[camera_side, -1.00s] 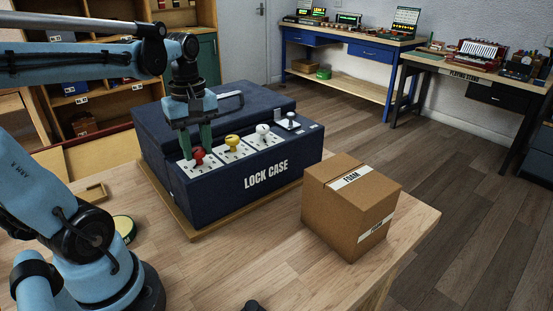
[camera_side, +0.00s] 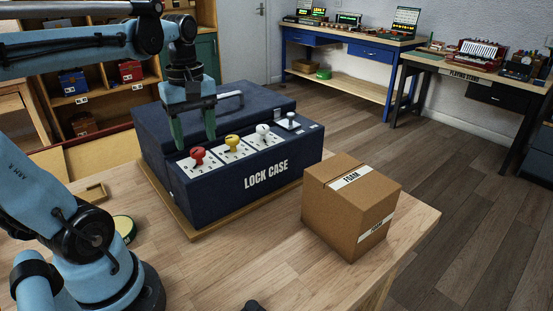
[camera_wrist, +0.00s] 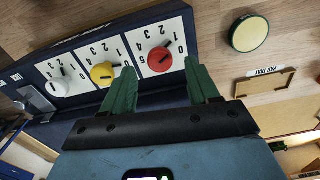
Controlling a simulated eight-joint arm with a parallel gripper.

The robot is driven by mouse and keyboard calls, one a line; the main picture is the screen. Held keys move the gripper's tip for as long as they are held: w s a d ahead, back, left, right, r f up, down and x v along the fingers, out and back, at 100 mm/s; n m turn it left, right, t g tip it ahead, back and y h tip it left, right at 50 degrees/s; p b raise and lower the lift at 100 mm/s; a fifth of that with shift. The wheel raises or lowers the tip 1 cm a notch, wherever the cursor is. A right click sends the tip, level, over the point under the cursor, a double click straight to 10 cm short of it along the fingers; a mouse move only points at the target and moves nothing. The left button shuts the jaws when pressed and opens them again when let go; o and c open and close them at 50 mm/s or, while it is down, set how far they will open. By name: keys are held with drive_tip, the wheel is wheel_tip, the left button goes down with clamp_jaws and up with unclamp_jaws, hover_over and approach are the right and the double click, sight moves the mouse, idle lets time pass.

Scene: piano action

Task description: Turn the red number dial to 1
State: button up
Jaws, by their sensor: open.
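The red number dial (camera_side: 197,155) sits on a white numbered plate on top of the dark blue lock case (camera_side: 230,190). In the wrist view the red dial (camera_wrist: 159,60) lies just beyond the fingertips, roughly between them. Its pointer mark leans to the upper right, towards the low numbers; I cannot tell the exact digit. My gripper (camera_side: 194,143) is open, its green fingers spread and empty, above and behind the red dial in the side view. It also shows in the wrist view (camera_wrist: 159,68).
A yellow dial (camera_side: 232,142) and a white dial (camera_side: 263,130) stand in the same row, with a small lever (camera_side: 290,118) beyond. The case handle (camera_side: 230,101) is close behind my gripper. A cardboard foam box (camera_side: 350,205) stands right of the case.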

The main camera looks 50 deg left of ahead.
sight(197, 150)
wheel_tip(197, 150, up, 9)
idle(0.4)
drive_tip(key=shift+r, duration=0.1)
drive_tip(key=w+d+f+m+t, duration=0.2)
drive_tip(key=d+f+m+t, duration=0.1)
drive_tip(key=d+f+m, duration=0.3)
drive_tip(key=w+d+f+m+t, duration=0.2)
drive_tip(key=d+f+m+t, duration=0.2)
drive_tip(key=f+m, duration=0.5)
drive_tip(key=shift+w+d+m, duration=0.25)
drive_tip(key=shift+d+m, duration=0.75)
drive_tip(key=shift+d, duration=0.1)
